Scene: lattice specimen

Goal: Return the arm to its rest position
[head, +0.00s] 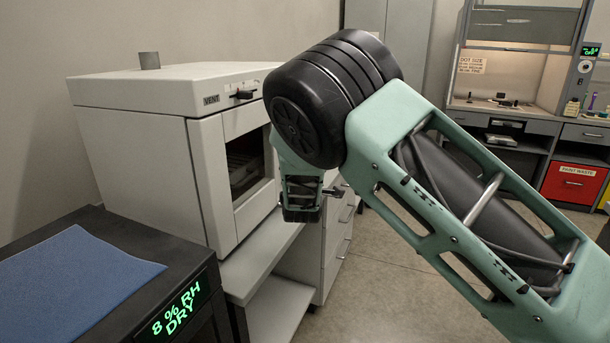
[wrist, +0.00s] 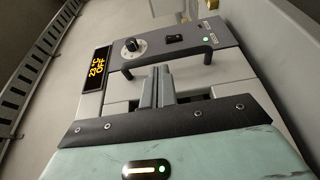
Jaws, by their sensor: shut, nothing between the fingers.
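My arm (head: 450,190) reaches in from the lower right in the head view. It bends at a large black joint in front of the white oven-like cabinet (head: 150,140), and the wrist part hangs below that joint. My gripper (wrist: 157,78) shows in the wrist view with its two grey fingers together and nothing between them. I cannot tell whether the fingers touch the panel.
A black unit (head: 195,250) with a blue mat (head: 75,265) and a green "8 % RH DRY" display stands at lower left. White drawers (head: 340,235) are behind the wrist. A fume hood (head: 510,75) and a red waste drawer (head: 573,183) stand at right. Some floor (head: 370,290) is clear.

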